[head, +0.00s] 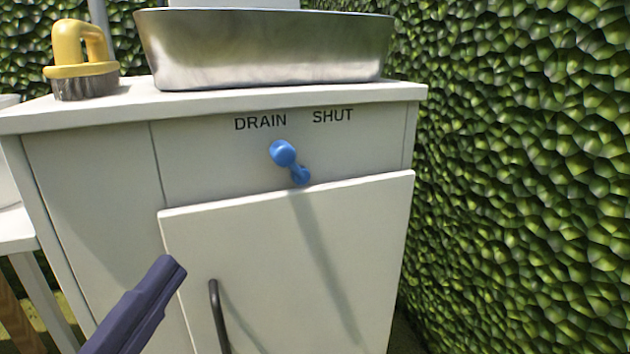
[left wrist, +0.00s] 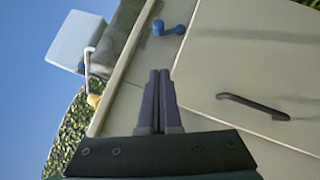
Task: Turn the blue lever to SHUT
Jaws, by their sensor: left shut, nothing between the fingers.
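The blue lever (head: 283,153) is on the white cabinet front, below the words DRAIN and SHUT. Its round knob is up and to the left of its pivot, leaning toward DRAIN. It also shows near the top of the left wrist view (left wrist: 168,28). My left gripper (head: 172,268) is shut and empty, below and to the left of the lever and apart from it. Its two fingers lie side by side in the left wrist view (left wrist: 158,75). My right gripper is not in view.
A cabinet door (head: 270,250) with a dark handle (head: 218,315) is below the lever. A metal basin (head: 265,48) and a yellow-handled brush (head: 82,60) stand on the cabinet top (head: 130,106). A green hedge (head: 515,180) is at the right. The space before the lever looks clear.

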